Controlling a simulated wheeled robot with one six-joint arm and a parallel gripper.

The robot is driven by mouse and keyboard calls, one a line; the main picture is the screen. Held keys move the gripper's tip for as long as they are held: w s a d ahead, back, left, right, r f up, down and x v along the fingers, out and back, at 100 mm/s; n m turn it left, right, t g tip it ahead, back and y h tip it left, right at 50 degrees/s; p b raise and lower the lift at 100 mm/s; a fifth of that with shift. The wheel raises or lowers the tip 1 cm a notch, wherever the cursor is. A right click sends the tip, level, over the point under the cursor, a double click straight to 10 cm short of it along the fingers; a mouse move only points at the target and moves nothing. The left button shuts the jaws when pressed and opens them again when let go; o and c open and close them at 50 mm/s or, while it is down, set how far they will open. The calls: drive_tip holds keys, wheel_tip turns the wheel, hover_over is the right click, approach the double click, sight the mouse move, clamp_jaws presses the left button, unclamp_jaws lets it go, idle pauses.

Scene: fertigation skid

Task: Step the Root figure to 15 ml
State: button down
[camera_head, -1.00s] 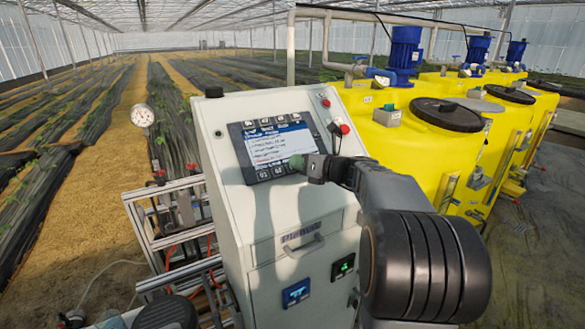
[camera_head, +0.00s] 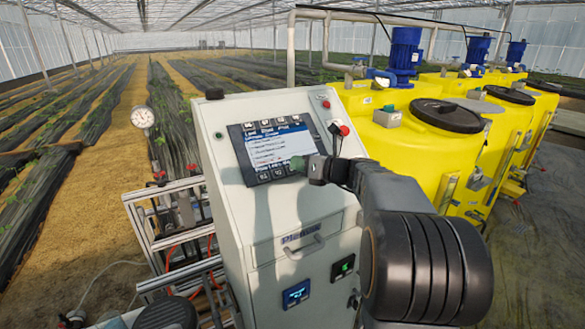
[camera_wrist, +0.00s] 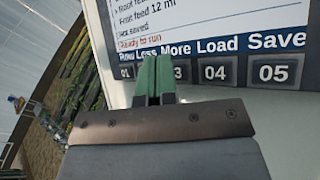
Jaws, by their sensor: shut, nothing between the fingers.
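The panel screen (camera_wrist: 200,25) fills the top of the wrist view. It reads "Fruit feed 12 ml", "Not saved" and "Ready to run"; a Root line above is cut off by the frame edge. Its lower labels read Row, Less, More, Load and Save, above keys numbered 01 (camera_wrist: 126,72), 03 (camera_wrist: 181,70), 04 (camera_wrist: 214,71) and 05 (camera_wrist: 273,72). My gripper (camera_wrist: 154,76) is shut and empty, its green fingertips in front of the second key, under Less, hiding it. I cannot tell whether they touch. In the head view my gripper (camera_head: 298,163) is at the screen's lower right.
The grey control cabinet (camera_head: 275,215) carries a red button (camera_head: 344,130) right of the screen and a handle (camera_head: 305,250) below. Yellow tanks (camera_head: 410,150) stand close behind on the right. A pipe frame with a gauge (camera_head: 142,117) is on the left.

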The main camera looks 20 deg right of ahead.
drive_tip(key=shift+s+r, duration=0.25)
drive_tip(key=s+r+p, duration=0.1)
drive_tip(key=r, duration=0.1)
drive_tip(key=s+r+p, duration=0.1)
drive_tip(key=s+p, duration=0.1)
drive_tip(key=shift+s+d+r, duration=0.15)
drive_tip(key=shift+d+r, duration=0.05)
drive_tip(key=shift+r, duration=0.15)
idle(0.3)
idle(3.2)
drive_tip(key=s+a+f+n+g+h, duration=0.1)
drive_tip(key=s+a+f+n+g, duration=0.65)
drive_tip(key=a+n, duration=0.45)
drive_tip(key=s+f+n+g+h, duration=0.1)
drive_tip(key=s+f+n+h, duration=0.2)
drive_tip(key=s+n, duration=0.3)
drive_tip(key=s+f+n+g+h+b, duration=0.1)
drive_tip(key=s+f+n+h, duration=0.3)
drive_tip(key=n, duration=1.2)
drive_tip(key=s+f, duration=0.1)
drive_tip(key=s, duration=0.2)
drive_tip(key=shift+s+d+f+h, duration=0.2)
drive_tip(key=shift+s+d+h, duration=0.05)
drive_tip(key=shift+d+h, duration=0.05)
